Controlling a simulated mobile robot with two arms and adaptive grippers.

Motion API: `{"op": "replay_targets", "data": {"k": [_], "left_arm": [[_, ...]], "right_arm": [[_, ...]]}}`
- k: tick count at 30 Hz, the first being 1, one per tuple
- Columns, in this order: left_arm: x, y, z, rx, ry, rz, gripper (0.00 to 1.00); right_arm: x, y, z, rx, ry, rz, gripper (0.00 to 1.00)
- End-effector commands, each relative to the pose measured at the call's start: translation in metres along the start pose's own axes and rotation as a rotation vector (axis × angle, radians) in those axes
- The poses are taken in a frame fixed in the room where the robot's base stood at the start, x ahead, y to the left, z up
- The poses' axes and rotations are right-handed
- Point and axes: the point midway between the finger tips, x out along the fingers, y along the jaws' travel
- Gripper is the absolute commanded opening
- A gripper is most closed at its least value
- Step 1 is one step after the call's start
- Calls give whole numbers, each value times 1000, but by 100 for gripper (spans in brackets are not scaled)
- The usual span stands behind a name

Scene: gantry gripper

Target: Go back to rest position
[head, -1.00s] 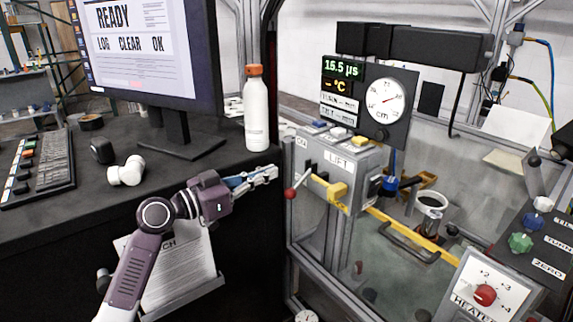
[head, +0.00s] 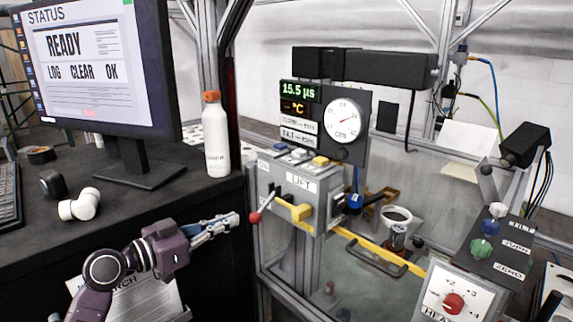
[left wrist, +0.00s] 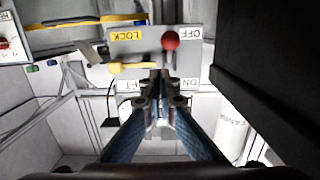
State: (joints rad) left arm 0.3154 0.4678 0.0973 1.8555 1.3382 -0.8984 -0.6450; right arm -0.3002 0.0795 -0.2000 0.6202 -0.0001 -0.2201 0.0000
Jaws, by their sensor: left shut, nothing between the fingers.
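My left gripper (head: 232,219) is shut and empty in the head view, in front of the desk edge and just left of the grey lift box (head: 297,192). Its fingertips are close to the red-knobbed lever (head: 254,217) but appear apart from it. In the left wrist view the shut fingers (left wrist: 160,80) point toward the box's panel, with the red knob (left wrist: 170,41) beyond them and a yellow handle (left wrist: 118,68) to their left. My right gripper is in neither view.
A white bottle (head: 217,145) with an orange cap stands at the desk corner, beside the monitor (head: 95,75). A clear enclosure with a yellow bar (head: 375,248) and a control panel with a red knob (head: 453,303) lie to the right. A paper (head: 130,298) hangs below the desk.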

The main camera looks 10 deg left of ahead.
Motion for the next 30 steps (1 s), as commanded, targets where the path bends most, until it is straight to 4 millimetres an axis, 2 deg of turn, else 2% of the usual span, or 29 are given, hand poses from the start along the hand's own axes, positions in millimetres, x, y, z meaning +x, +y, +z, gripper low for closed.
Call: {"op": "replay_targets", "data": {"k": [1, 4, 6, 8, 9, 12, 15, 18, 22, 30], "left_arm": [[1, 16, 29, -11, -58, 11, 0], [-4, 50, 93, -31, -208, 17, 0], [-14, 76, 140, -49, -325, 13, 0], [-27, 98, 179, -68, -426, 1, 0], [-39, 112, 203, -81, -496, -11, 0], [-74, 147, 257, -120, -663, -60, 0], [-112, 172, 293, -156, -799, -124, 0], [-146, 190, 315, -189, -904, -189, 0], [-186, 207, 332, -229, -1010, -274, 0], [-262, 233, 345, -308, -1179, -457, 0]], "right_arm": [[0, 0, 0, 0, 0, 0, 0], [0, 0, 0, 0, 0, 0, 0], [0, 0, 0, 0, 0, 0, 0], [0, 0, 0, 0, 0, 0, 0], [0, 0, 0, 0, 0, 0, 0], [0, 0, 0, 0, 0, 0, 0], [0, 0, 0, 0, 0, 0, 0], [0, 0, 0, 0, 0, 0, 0], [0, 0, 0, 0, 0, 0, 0], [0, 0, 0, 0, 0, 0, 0]]}}
